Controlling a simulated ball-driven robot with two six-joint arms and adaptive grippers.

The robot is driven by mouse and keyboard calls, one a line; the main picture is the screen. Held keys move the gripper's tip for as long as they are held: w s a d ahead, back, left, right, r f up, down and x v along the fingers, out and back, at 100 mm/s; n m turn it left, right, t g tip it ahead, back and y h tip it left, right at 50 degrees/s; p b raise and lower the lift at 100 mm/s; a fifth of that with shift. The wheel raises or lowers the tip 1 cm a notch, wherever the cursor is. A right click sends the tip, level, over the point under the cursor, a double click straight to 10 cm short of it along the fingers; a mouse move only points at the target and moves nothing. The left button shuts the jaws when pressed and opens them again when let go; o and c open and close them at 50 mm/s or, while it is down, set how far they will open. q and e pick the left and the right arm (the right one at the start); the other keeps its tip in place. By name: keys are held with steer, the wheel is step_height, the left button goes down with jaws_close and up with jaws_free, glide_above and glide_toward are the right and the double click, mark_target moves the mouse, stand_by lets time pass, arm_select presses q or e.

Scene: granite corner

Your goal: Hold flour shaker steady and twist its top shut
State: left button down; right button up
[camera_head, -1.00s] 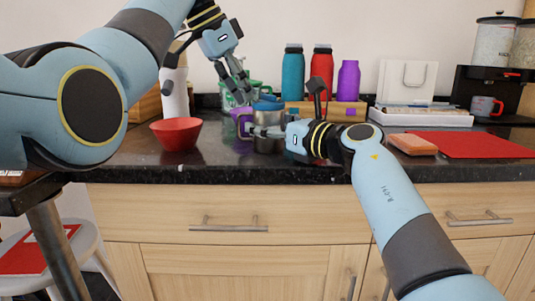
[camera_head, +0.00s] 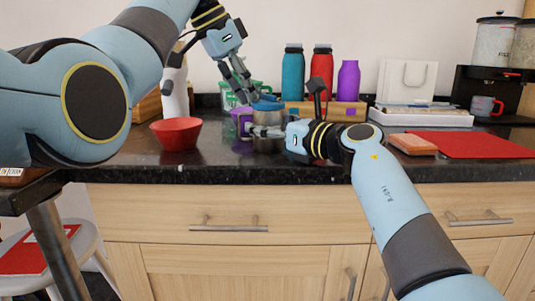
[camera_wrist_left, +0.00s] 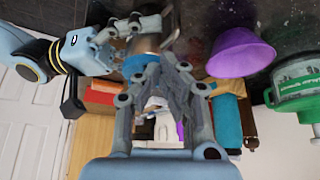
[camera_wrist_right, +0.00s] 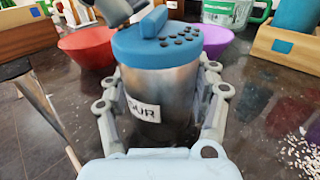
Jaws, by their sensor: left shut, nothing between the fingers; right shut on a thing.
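The flour shaker (camera_wrist_right: 165,90) is a metal cylinder with a label whose visible letters read "UR". It stands upright on the dark counter. Its blue top (camera_wrist_right: 158,42) has several holes and a raised blue ridge. My right gripper (camera_head: 262,131) is shut around the metal body from the right; its fingers sit on both sides in the right wrist view. My left gripper (camera_head: 250,97) is shut and empty, pointing down just above the blue top. In the left wrist view the blue top (camera_wrist_left: 139,64) shows beyond its fingers, partly hidden. I cannot tell whether they touch.
A red bowl (camera_head: 176,134) stands left of the shaker, and a purple bowl (camera_wrist_left: 240,52) is close behind it. Several bottles stand at the back, including a teal one (camera_head: 293,74). White grains (camera_wrist_right: 303,152) lie on the counter. An orange block (camera_head: 412,144) lies to the right.

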arm_select(q)
steer(key=shift+d, duration=0.25)
stand_by(0.3)
steer(key=shift+s+d, duration=0.15)
steer(key=shift+s, duration=0.3)
steer(key=shift+s+d, duration=0.1)
steer(key=shift+s, duration=0.25)
steer(key=shift+s+d, duration=0.25)
steer(key=shift+d, duration=0.1)
stand_by(0.4)
steer(key=shift+s+a, duration=0.25)
step_height(320, 180, up, 6)
stand_by(0.6)
